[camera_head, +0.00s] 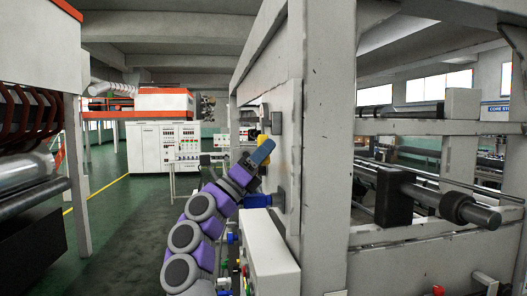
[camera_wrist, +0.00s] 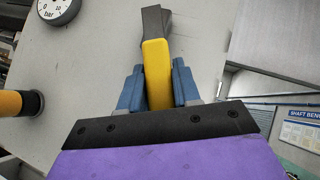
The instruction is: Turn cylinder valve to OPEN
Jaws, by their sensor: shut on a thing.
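The valve has a yellow handle (camera_wrist: 156,60) with a dark grey piece (camera_wrist: 155,20) at its far end, in front of a light grey panel. The blue fingers of my gripper (camera_wrist: 158,85) lie on both sides of the yellow handle and are shut on it. In the head view my gripper (camera_head: 263,151) is at the side of the grey machine frame, with a little of the yellow handle (camera_head: 262,138) showing just above it. The handle's far end and the valve body are mostly hidden there. No OPEN marking is readable.
A round gauge marked "bar" (camera_wrist: 58,8) and a yellow-and-black round part (camera_wrist: 18,103) are left of the handle in the wrist view. A grey upright (camera_head: 325,150) stands right of my arm, and a grey box (camera_head: 266,255) is below. Green floor is open to the left.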

